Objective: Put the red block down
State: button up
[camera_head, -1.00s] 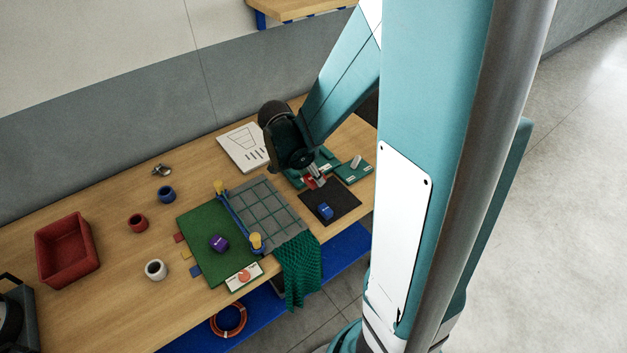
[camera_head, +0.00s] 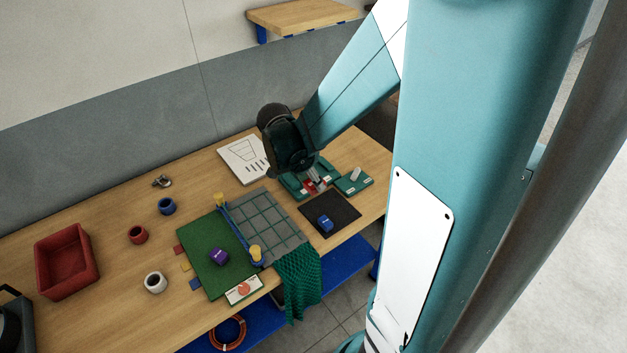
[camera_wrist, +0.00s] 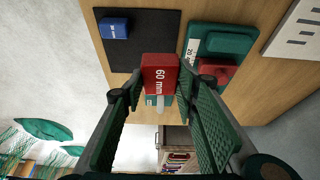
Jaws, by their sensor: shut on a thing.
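My gripper (camera_wrist: 165,90) is shut on a red block (camera_wrist: 160,72) marked "60 min", gripped between its two green pads. In the head view my gripper (camera_head: 316,181) is over the right part of the table, by the teal trays (camera_head: 322,163), with only a little red showing at its fingers. In the wrist view the red block overlaps the edge of the black mat (camera_wrist: 150,38). I cannot tell its height above the surface. A second red piece (camera_wrist: 215,72) sits at the teal tray.
A blue block (camera_head: 325,223) lies on the black mat, nearer the table's front edge. A grey gridded mat (camera_head: 262,215), a green mat (camera_head: 200,250) with a purple block (camera_head: 219,257), cups and a red bin (camera_head: 66,293) are to the left. A white sheet (camera_head: 241,157) lies behind.

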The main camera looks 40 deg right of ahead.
dwell(0.3)
jog(key=w+a+r+n, duration=0.1)
jog(key=w+a, duration=0.4)
jog(key=w, duration=0.7)
jog(key=w+a+r+n, duration=0.1)
jog(key=w+a, duration=0.4)
jog(key=w, duration=0.7)
jog(key=w+a+f+n+t, duration=0.1)
jog(key=w+a+f+n, duration=0.1)
jog(key=w+a, duration=1.6)
jog(key=shift+w+a+y+p, duration=0.35)
jog(key=shift+w+p, duration=0.1)
jog(key=shift+w, duration=0.35)
jog(key=shift+f, duration=0.1)
jog(key=shift+f, duration=3.1)
jog(key=shift+f, duration=0.1)
jog(key=shift+f+b, duration=0.3)
jog(key=shift+f, duration=1.45)
